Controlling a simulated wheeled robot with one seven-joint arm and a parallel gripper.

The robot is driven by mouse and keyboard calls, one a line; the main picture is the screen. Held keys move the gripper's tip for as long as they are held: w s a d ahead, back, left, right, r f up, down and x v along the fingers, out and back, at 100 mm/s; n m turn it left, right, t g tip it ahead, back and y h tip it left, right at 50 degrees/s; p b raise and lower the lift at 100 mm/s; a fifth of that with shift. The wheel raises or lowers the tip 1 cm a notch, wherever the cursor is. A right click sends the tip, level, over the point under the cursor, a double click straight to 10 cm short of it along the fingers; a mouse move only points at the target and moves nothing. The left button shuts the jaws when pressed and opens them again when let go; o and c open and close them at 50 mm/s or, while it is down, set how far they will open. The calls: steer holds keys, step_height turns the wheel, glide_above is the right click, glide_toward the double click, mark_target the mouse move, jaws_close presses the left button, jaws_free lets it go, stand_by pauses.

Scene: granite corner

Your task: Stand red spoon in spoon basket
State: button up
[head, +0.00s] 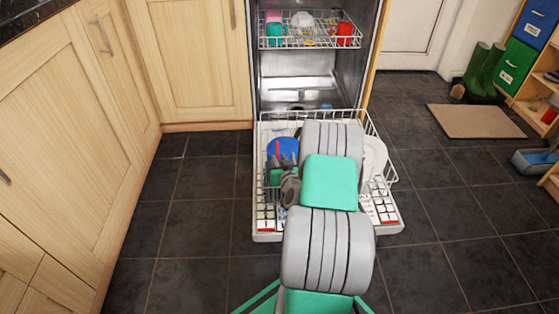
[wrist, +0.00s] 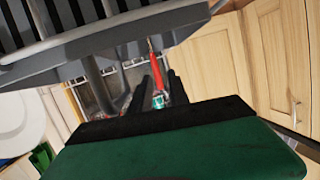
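In the head view my gripper (head: 277,165) is small and partly covered by my own wrist and arm, over the left part of the rack. I cannot clearly make out the spoon basket; my arm may hide it. A grey slatted shape fills the top of the wrist view, and I cannot tell what it is.
The lower rack (head: 385,160) holds a blue plate (head: 284,146) and a white plate (head: 374,155). The upper rack (head: 290,43) holds several mugs. Wooden cabinets (head: 190,60) stand to the left. Dark tiled floor (head: 450,220) is clear to the right.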

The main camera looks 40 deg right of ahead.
steer(key=shift+o, duration=1)
steer(key=p+v, duration=0.2)
steer(key=v, duration=0.5)
steer(key=shift+s+a+r, duration=0.15)
steer(key=shift+s, duration=0.2)
